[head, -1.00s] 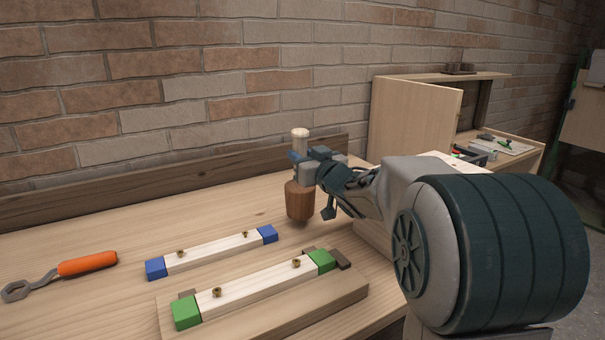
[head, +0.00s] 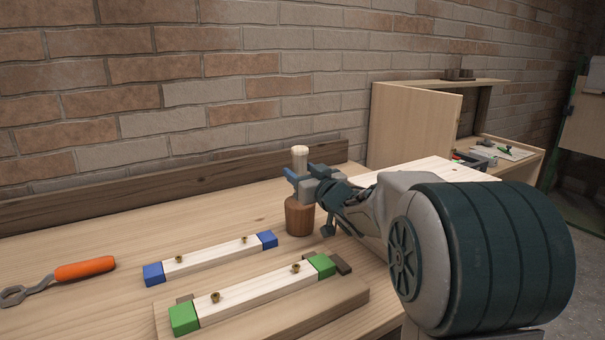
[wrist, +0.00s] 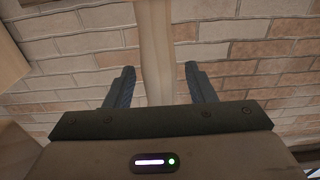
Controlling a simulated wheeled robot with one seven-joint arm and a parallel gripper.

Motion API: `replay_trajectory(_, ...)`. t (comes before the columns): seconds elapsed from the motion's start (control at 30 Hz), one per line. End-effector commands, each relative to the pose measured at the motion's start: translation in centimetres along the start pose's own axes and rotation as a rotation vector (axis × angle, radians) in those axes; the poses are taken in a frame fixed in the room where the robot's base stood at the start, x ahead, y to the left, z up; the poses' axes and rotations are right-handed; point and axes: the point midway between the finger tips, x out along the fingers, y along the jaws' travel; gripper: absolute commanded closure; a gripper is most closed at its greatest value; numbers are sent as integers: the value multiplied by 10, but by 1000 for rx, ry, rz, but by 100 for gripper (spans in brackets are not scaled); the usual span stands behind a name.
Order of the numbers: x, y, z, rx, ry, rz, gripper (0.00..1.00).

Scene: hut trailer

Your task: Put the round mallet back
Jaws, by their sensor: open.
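The round mallet (head: 300,217) stands upright on the bench, its dark brown head down and its pale handle (head: 299,156) pointing up. It is near the back of the bench, right of the blue-ended bar. My gripper (head: 297,178) is at the handle just above the head, its fingers around it. In the wrist view my gripper (wrist: 158,72) is open, with a pale wooden handle (wrist: 155,40) between the fingers and a visible gap on both sides. Part of the handle is hidden behind the gripper in the head view.
A blue-ended bar (head: 210,256) and a green-ended bar (head: 250,290) on a wooden board (head: 300,318) lie in front. An orange-handled wrench (head: 84,268) lies at left. A low wooden ledge (head: 120,207) and brick wall run behind. A wooden cabinet (head: 415,125) stands back right.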

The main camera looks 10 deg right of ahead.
Motion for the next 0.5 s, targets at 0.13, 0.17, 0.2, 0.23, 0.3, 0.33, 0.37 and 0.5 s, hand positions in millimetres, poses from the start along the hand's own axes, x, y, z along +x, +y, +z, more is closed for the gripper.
replay_trajectory(0.13, -5, 0, -4, -1, 0, 1, 50)
replay_trajectory(0.17, -10, 1, -4, -2, 1, 2, 50)
replay_trajectory(0.2, -17, 1, -4, -2, 0, 3, 50)
replay_trajectory(0.23, -22, 1, -4, -2, 0, 3, 50)
replay_trajectory(0.3, -37, 0, -4, -1, 1, 2, 50)
replay_trajectory(0.33, -44, 0, -5, -1, 1, 2, 50)
replay_trajectory(0.37, -50, 1, -4, -1, 0, 3, 50)
replay_trajectory(0.5, -80, 0, -5, -1, 2, 2, 50)
